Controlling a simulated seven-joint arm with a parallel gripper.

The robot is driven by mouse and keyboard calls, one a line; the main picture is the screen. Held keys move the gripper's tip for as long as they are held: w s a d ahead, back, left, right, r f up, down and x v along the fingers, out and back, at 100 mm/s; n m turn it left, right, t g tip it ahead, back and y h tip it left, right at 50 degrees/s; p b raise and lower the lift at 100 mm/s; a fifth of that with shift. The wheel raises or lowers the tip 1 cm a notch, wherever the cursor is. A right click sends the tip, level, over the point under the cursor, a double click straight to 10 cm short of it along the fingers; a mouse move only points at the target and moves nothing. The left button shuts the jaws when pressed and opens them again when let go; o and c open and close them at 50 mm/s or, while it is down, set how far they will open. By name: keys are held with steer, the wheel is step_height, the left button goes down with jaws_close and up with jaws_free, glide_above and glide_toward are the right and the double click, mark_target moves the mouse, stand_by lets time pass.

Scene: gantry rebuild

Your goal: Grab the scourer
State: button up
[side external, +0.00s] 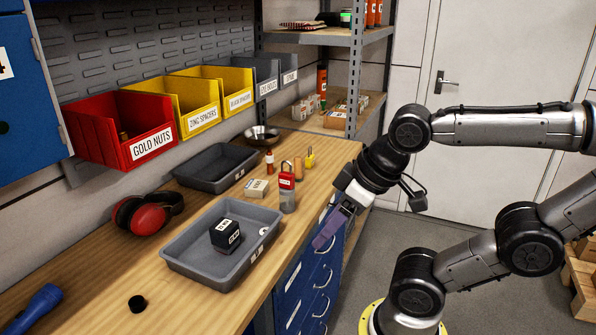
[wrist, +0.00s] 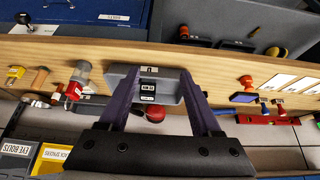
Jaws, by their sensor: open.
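I cannot pick out a scourer for certain in either view. A small blue block (wrist: 243,97) with a reddish-brown part above it lies on the bench at the right of the wrist view; it is too small to tell what it is. My gripper (side external: 326,232) has purple fingers and hangs beside the bench's front edge, near the blue drawers, in the side view. In the wrist view my gripper (wrist: 160,74) has its fingers spread apart with nothing held. The grey tray (wrist: 121,72) with a dark labelled box (wrist: 148,91) shows beyond and between the fingers.
Labelled bins (side external: 115,130) line the back.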

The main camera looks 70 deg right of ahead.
steer(key=w+d+r+m+t+h, duration=0.1)
steer(key=w+d+r+m, duration=0.1)
steer(key=w+r, duration=0.2)
steer(key=w+d+r+m+h, duration=0.1)
steer(key=w+d+r+m, duration=0.15)
steer(key=w+r, duration=0.2)
steer(key=m+g+h, duration=0.2)
steer(key=m+g, duration=0.3)
steer(key=m, duration=0.4)
glide_above(298, 168)
steer(key=a, duration=0.2)
step_height(298, 168, down, 10)
steer(key=x, duration=1.3)
steer(key=shift+s+a, duration=0.1)
steer(key=shift+s, duration=0.3)
jaws_close()
